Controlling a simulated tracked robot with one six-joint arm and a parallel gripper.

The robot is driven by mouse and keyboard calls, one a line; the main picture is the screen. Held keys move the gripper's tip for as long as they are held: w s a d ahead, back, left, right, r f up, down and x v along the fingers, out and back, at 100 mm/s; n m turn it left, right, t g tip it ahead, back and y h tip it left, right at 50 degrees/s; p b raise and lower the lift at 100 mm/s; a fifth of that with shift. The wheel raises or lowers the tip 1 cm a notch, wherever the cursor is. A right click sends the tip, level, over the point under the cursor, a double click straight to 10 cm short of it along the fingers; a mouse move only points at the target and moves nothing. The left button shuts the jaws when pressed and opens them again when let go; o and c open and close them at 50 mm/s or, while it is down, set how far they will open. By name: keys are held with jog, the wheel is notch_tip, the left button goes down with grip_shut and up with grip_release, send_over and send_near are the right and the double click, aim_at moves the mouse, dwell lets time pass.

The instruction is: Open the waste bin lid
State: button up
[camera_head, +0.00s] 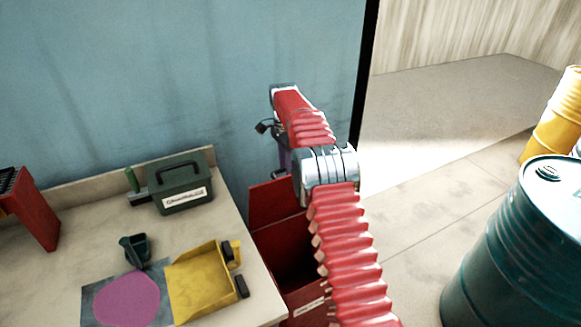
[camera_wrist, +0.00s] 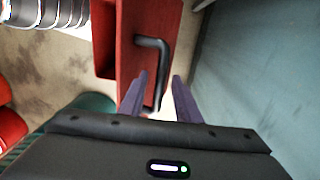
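The red waste bin (camera_head: 305,312) stands between the workbench and the floor area. Its lid (camera_head: 272,208) is raised and stands steeply against the wall side, and the dark inside of the bin shows below it. In the wrist view the red lid (camera_wrist: 133,45) carries a bent black handle (camera_wrist: 163,62). My gripper (camera_wrist: 160,75) has its two purple fingers apart, one on each side of the handle, with visible gaps. In the head view my gripper (camera_head: 284,157) is mostly hidden behind my arm, just above the lid.
A teal barrel (camera_head: 515,250) and a yellow barrel (camera_head: 556,120) stand right. Floor between is clear.

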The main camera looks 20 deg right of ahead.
jog(key=shift+r, duration=0.15)
jog(key=shift+w+r, duration=0.15)
jog(key=shift+r, duration=1.6)
jog(key=shift+w+r, duration=0.15)
jog(key=shift+r, duration=1.6)
